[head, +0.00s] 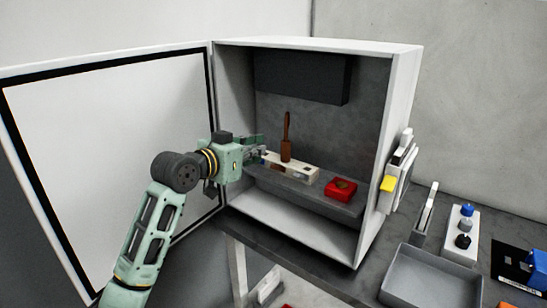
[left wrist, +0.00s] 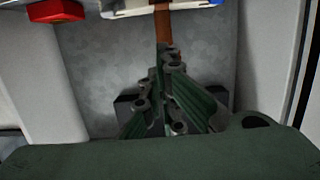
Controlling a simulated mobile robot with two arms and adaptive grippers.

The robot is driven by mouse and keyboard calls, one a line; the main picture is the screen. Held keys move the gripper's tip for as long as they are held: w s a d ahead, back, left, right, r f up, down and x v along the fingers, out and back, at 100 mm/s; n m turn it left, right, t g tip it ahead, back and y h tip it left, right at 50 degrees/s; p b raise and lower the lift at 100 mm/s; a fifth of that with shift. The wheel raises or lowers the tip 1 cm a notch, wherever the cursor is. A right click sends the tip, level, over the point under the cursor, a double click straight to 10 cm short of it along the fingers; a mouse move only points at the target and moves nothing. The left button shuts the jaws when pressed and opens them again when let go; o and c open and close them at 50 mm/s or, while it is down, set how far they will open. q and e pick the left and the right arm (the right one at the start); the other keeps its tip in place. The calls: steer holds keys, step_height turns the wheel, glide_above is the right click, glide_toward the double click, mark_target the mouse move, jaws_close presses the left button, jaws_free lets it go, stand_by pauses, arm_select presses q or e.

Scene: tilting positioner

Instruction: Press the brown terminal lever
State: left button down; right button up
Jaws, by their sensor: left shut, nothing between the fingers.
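The brown terminal lever (head: 286,138) stands upright on a pale terminal block (head: 291,166) inside the open cabinet. In the left wrist view the brown lever (left wrist: 163,28) shows at top centre, beyond the fingertips, with part of the pale block (left wrist: 135,6) at the top edge. My left gripper (head: 262,152) reaches into the cabinet at its left side, close to the left end of the block and left of the lever. Its green fingers (left wrist: 168,100) are shut and empty. Whether they touch the lever or block, I cannot tell. My right gripper is not in view.
A red part (head: 341,189) sits on the grey shelf (head: 325,202) right of the block. The white cabinet door (head: 110,140) stands open at left. A dark box (head: 302,77) hangs at the cabinet's top. A grey tray (head: 433,276) lies on the bench at right.

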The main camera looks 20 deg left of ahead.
arm_select(q)
steer(key=shift+r, duration=0.55)
steer(key=shift+w+f, duration=0.1)
steer(key=p, duration=0.5)
glide_above(276, 167)
step_height(276, 167, down, 4)
steer(key=shift+f, duration=0.2)
steer(key=shift+s+a+f, duration=0.2)
steer(key=shift+s+f, duration=0.1)
steer(key=shift+f, duration=0.15)
steer(key=shift+w+d, duration=0.1)
